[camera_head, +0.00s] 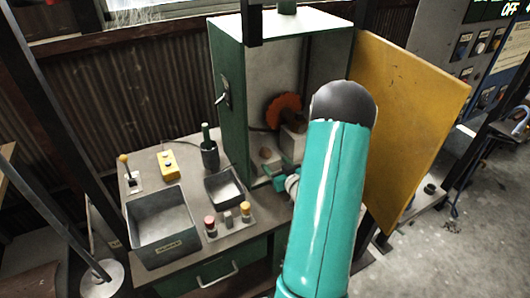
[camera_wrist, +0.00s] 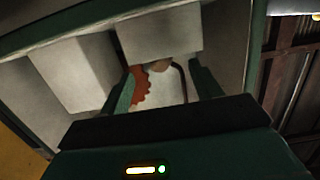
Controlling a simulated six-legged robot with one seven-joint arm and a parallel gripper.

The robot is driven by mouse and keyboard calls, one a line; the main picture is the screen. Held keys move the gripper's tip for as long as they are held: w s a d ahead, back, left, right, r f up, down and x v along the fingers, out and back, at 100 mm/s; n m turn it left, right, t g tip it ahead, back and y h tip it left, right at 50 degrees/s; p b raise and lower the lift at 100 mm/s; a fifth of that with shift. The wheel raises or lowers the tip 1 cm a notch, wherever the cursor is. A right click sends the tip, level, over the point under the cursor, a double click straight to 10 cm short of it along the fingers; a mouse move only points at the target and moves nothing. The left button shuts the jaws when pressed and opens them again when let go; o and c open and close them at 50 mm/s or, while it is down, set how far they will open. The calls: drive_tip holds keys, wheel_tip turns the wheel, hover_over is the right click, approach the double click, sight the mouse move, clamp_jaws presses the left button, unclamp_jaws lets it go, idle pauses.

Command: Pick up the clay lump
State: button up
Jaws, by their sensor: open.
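The clay lump (camera_head: 265,153) is a small brownish piece inside the open green cabinet, on a pale block low at the left of the opening. In the wrist view a tan piece that looks like the lump (camera_wrist: 160,66) shows at the edge of a pale block, partly hidden by it. My gripper (camera_head: 272,176) is at the cabinet's opening, just in front of the lump and a little to its right, partly hidden by my arm. In the wrist view its two green fingers (camera_wrist: 163,90) are apart with nothing held between them, and the lump is beyond their tips.
An orange toothed disc (camera_head: 285,110) stands in the cabinet (camera_head: 228,105) above another pale block (camera_head: 294,139). The yellow door (camera_head: 410,110) is swung open to the right. Left on the bench are a grey bin (camera_head: 163,215), a small tray (camera_head: 224,187), a bottle (camera_head: 208,150) and buttons (camera_head: 228,218).

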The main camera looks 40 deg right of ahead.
sight(268, 155)
drive_tip(key=x, duration=0.4)
drive_tip(key=r+x, duration=0.1)
drive_tip(key=shift+w+d, duration=0.1)
drive_tip(key=shift+w, duration=0.35)
drive_tip(key=shift+c, duration=0.2)
drive_tip(key=c, duration=1.1)
